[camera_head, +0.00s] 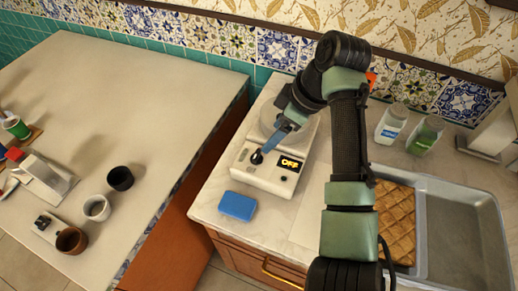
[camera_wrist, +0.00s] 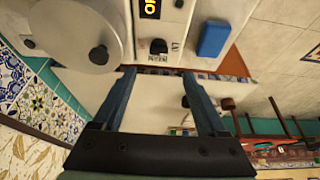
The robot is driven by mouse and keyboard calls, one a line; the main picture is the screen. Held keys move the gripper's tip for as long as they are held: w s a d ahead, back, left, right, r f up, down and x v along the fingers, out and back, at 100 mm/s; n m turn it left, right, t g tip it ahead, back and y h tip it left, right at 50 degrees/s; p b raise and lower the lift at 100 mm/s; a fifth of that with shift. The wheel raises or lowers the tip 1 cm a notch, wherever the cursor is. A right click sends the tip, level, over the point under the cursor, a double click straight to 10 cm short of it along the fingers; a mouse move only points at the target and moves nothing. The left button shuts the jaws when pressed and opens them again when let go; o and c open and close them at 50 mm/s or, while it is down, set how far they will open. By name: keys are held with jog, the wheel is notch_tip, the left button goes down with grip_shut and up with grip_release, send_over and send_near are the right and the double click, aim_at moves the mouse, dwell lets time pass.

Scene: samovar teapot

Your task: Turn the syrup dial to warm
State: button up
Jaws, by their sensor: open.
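A white appliance (camera_head: 262,176) stands on the counter, with a round pale top. Its front panel carries a black dial (camera_head: 257,157) and a display (camera_head: 290,164) reading "OFF". The dial also shows in the wrist view (camera_wrist: 158,46), with small markings beside it that are too small to read. My gripper (camera_head: 267,149) is at the panel's left, close to the dial. In the wrist view my gripper (camera_wrist: 159,73) has its two blue fingers apart, with nothing between them. The dial lies just beyond the gap between the fingertips; I cannot tell if they touch it.
A blue sponge (camera_head: 237,206) lies in front of the appliance. To the right are two jars (camera_head: 391,124), a pastry slab (camera_head: 396,212) and a grey metal tray (camera_head: 462,238). A separate table (camera_head: 130,75) at left holds cups (camera_head: 120,178). A tiled wall stands behind.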

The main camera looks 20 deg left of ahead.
aim_at(256, 154)
jog(key=x, duration=1)
jog(key=shift+a+f+p, duration=0.1)
jog(key=shift+a+p, duration=0.05)
jog(key=shift+p, duration=0.2)
grip_shut()
